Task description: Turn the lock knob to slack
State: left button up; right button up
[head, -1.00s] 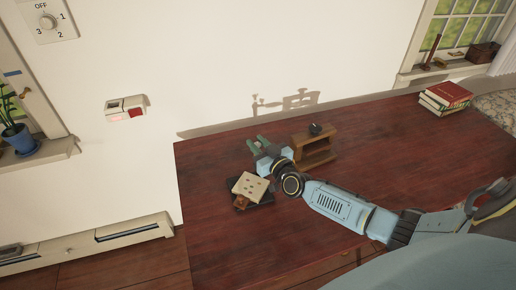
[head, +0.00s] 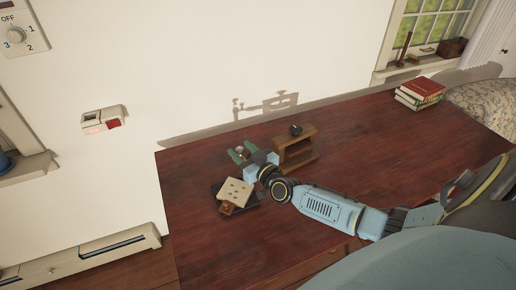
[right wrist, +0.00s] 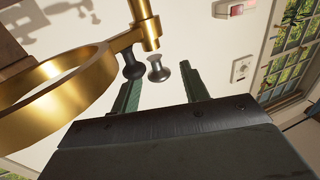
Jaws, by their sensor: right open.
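In the right wrist view, a small silver knob (right wrist: 158,69) shows between the fingers of my right gripper (right wrist: 157,84). A dark knob (right wrist: 132,68) sits just left of it, below a brass post (right wrist: 146,25) joined to a large brass ring (right wrist: 58,82). Which knob is the lock knob I cannot tell; no "slack" marking shows. In the head view, my right gripper (head: 240,155) is open over the desk, fingers toward the wall. A small pale piece shows between the fingers. Contact with a knob is not clear. My left gripper is out of view.
A small wooden stand (head: 296,160) with a black knob (head: 296,130) on top is right of the gripper. A pale dotted block (head: 235,192) lies left of my wrist. Books (head: 420,92) lie at the right; the desk (head: 400,140) between is clear.

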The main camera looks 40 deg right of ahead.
jog(key=s+p, duration=0.1)
jog(key=s, duration=1.1)
jog(key=shift+d+p, duration=0.25)
jog(key=shift+p, duration=0.05)
